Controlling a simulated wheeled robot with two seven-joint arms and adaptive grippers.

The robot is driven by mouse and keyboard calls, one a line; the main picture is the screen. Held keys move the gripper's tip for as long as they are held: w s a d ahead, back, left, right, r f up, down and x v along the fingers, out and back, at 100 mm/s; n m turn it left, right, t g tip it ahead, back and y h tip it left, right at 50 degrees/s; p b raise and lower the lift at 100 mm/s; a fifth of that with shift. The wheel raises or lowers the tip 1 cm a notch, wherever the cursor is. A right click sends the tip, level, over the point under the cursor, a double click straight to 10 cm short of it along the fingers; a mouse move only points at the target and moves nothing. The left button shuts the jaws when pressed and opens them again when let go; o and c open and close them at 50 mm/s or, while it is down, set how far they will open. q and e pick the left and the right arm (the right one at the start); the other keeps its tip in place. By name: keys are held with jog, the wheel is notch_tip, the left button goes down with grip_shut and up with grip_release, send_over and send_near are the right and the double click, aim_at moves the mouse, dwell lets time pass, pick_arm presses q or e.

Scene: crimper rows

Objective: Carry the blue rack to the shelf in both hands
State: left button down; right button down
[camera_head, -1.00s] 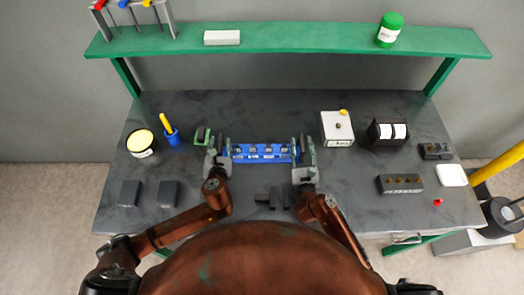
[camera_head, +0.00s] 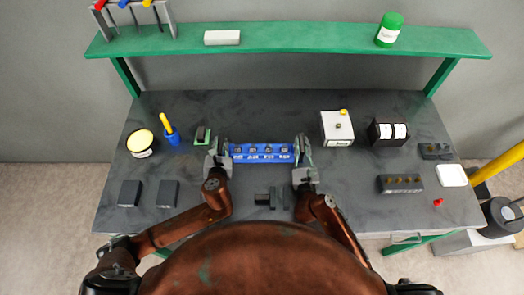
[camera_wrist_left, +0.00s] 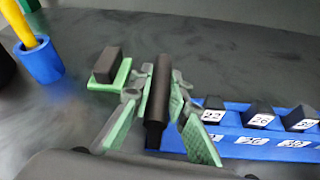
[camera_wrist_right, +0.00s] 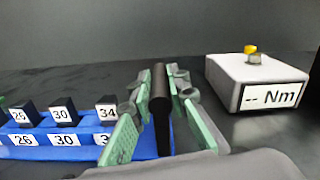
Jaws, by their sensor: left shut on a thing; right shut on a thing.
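The blue rack (camera_head: 262,153) is at the middle of the dark bench, with several dark blocks above white number labels. It appears level; I cannot tell whether it touches the bench. My left gripper (camera_head: 222,147) is shut on the dark upright handle at its left end, seen in the left wrist view (camera_wrist_left: 158,95). My right gripper (camera_head: 302,147) is shut on the matching right handle, seen in the right wrist view (camera_wrist_right: 160,95). The green shelf (camera_head: 290,38) runs above the back of the bench. The fingers hide parts of the rack's ends.
The shelf holds a tool stand (camera_head: 168,18) at left, a white block (camera_head: 222,38) and a green jar (camera_head: 389,30). A blue cup (camera_head: 172,137) and a green tray with a black block (camera_head: 203,135) are left of the rack; a white meter (camera_head: 337,128) is right.

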dwell(0.4)
pick_arm(q)
jog(key=shift+r, duration=0.25)
pick_arm(e)
jog(key=shift+r, duration=0.25)
pick_arm(q)
jog(key=shift+w+r, duration=0.1)
pick_arm(e)
jog(key=shift+r, duration=0.1)
